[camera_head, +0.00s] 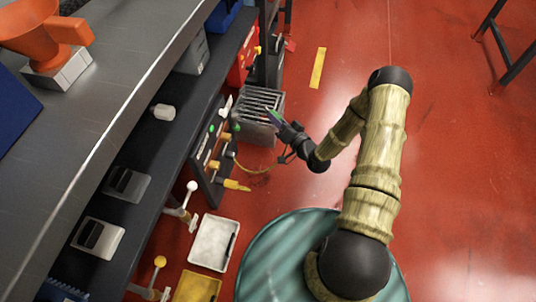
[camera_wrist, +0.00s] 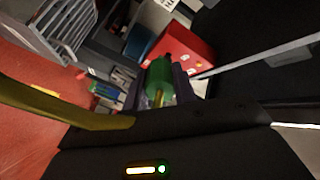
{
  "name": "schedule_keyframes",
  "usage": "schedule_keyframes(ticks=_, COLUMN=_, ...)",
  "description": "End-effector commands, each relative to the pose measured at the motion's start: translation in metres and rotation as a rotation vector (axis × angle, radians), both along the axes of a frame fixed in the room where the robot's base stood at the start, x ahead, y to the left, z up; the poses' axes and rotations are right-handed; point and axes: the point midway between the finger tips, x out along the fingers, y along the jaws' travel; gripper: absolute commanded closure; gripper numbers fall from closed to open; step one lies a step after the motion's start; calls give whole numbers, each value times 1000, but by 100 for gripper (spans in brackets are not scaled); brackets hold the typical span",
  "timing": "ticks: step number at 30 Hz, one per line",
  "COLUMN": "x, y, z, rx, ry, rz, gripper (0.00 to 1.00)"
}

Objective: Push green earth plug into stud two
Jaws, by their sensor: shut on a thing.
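My gripper (camera_head: 283,124) is at the end of my arm, to the right of the dark upright panel (camera_head: 206,150) with its row of plugs and studs. In the wrist view the green plug (camera_wrist: 158,82) sits between my two fingers, and the gripper is shut on it. In the head view the plug shows only as a small green bit (camera_head: 272,114) at the fingertips. It is apart from the panel, over the grey slatted rack. Small green, white and yellow parts show on the panel face. I cannot tell which stud is number two.
The grey slatted rack (camera_head: 262,133) stands just under my gripper. A yellow plug (camera_head: 236,185) and a yellow cable (camera_head: 255,170) stick out low from the panel. A white tray (camera_head: 214,243) and a yellow tray (camera_head: 196,287) lie nearer. The red floor to the right is mostly open.

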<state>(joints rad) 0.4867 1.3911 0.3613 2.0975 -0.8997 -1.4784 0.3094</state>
Motion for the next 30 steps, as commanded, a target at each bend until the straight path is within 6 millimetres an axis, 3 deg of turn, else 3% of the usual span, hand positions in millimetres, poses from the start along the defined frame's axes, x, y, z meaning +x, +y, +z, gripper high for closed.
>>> schedule_keyframes(ticks=1, x=-3, y=7, z=-21, rx=-8, ry=-5, rz=75, gripper=100)
schedule_keyframes(ticks=7, x=-25, y=28, z=-60, rx=-6, ry=-2, rz=375, gripper=100)
schedule_keyframes(ticks=12, x=-42, y=34, z=-86, rx=-4, ry=-1, rz=576, gripper=100)
schedule_keyframes(ticks=17, x=-50, y=35, z=-91, rx=0, ry=0, rz=657, gripper=100)
schedule_keyframes(ticks=30, x=-51, y=34, z=-88, rx=1, ry=0, rz=661, gripper=100)
